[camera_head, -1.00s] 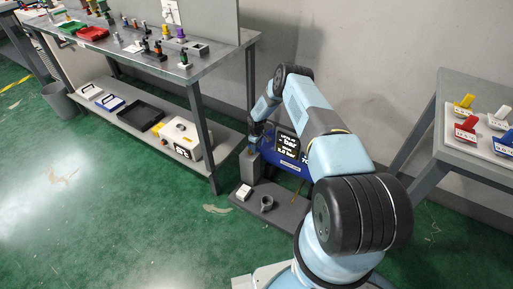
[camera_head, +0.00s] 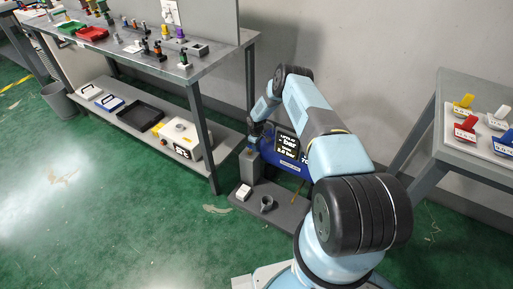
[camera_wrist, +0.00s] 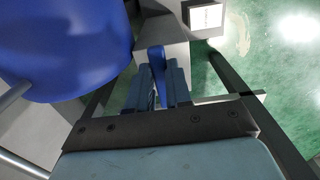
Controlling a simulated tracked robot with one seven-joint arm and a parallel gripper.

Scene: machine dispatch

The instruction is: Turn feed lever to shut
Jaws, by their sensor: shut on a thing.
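The feed lever (camera_wrist: 156,62) is a blue handle in the wrist view, in front of a grey block (camera_wrist: 178,24). My gripper (camera_wrist: 160,88) is shut on the lever, with a finger on each side of it. In the head view my gripper (camera_head: 254,139) is at the top of the grey post (camera_head: 250,166), beside the blue tank (camera_head: 290,156). The lever itself is mostly hidden there by my wrist. I cannot tell the lever's exact angle.
The blue tank (camera_wrist: 70,45) fills the upper left of the wrist view, close to my gripper. A white box (camera_head: 243,192) and a small grey cup (camera_head: 266,203) are on the base plate. A workbench (camera_head: 222,60) stands left, a table with coloured levers (camera_head: 466,140) right.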

